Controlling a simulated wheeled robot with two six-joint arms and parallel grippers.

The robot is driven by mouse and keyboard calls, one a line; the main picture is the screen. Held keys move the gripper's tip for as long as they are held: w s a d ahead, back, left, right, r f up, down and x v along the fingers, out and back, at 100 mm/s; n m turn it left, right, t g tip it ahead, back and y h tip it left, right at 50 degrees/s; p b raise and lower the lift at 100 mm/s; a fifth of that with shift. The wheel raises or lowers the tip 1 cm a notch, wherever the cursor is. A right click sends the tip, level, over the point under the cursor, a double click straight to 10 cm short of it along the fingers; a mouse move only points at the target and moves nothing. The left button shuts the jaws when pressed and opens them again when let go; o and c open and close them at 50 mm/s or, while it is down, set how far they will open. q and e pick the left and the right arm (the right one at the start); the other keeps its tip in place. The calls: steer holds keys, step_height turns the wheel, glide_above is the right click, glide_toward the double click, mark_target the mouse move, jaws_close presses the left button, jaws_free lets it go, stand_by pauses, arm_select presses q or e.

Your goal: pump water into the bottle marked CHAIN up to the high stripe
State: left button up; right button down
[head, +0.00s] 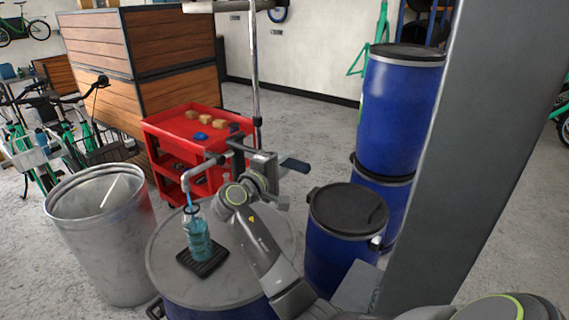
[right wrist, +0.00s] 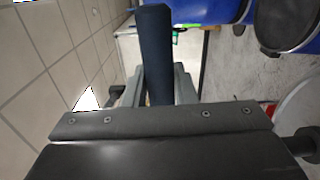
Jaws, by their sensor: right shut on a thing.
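A clear bottle (head: 197,238) with blue-tinted water stands upright on a black drip mat (head: 213,260) on the drum lid (head: 166,240). The grey pump spout (head: 187,182) is above its mouth, with a pale blue stream between them. The CHAIN mark, the stripe and the exact water level are too small to read. My right gripper (head: 276,174) is beside the pump, shut on the pump handle (head: 295,165). In the right wrist view, the dark blue handle (right wrist: 156,55) stands between the fingers (right wrist: 157,92). My left gripper is not in view.
A metal bin (head: 98,235) stands left of the drum. Blue barrels (head: 397,115) are at the right, beside a grey pillar (head: 475,120). A red cart (head: 180,125) with small blocks and wooden crates (head: 140,45) are behind. A tall pole (head: 254,70) rises behind the pump.

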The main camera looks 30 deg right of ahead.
steer(key=shift+f, duration=0.5)
steer(key=shift+r, duration=0.1)
steer(key=c, duration=1.2)
jaws_free()
steer(key=shift+d, duration=0.1)
